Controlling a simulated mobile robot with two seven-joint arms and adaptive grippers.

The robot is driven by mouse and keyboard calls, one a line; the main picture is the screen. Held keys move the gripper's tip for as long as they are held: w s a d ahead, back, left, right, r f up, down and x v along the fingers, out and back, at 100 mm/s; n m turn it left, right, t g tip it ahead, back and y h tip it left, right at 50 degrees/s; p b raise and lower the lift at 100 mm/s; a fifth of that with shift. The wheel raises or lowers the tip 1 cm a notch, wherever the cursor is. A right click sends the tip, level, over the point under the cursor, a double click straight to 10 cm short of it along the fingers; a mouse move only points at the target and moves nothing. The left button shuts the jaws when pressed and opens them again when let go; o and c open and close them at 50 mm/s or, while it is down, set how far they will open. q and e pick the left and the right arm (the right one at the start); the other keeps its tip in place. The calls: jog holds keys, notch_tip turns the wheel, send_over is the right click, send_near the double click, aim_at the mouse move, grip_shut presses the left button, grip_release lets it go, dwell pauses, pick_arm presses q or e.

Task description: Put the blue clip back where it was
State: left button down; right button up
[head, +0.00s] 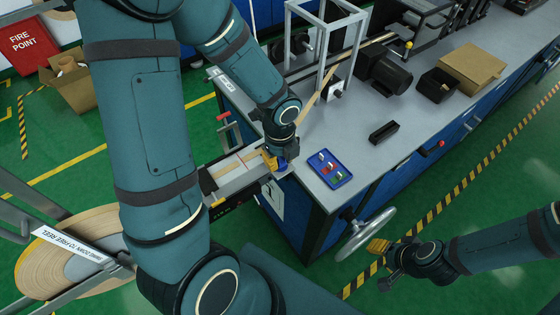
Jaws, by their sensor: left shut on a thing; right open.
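My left gripper (274,163), with yellow fingers, is at the near left corner of the bench, by the end of the tape guide. It is shut on a small blue piece that looks like the blue clip (283,163); the fingers and wrist partly hide it.
Pale tape runs along the guide (236,170) left of the bench. A large tape reel (60,262) stands lower left. A black block (383,132), a motor (388,70) and a metal frame (322,50) stand on the bench. A handwheel (366,234) juts from its front.

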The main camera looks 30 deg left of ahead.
pick_arm(q)
jog(key=shift+w+f, duration=0.1)
jog(key=shift+f, duration=0.3)
jog(key=shift+f, duration=0.15)
jog(key=c, duration=0.9)
grip_release()
jog(key=shift+r, duration=0.25)
notch_tip(320, 180, up, 12)
jog(key=p, duration=0.3)
jog(key=shift+p, duration=0.3)
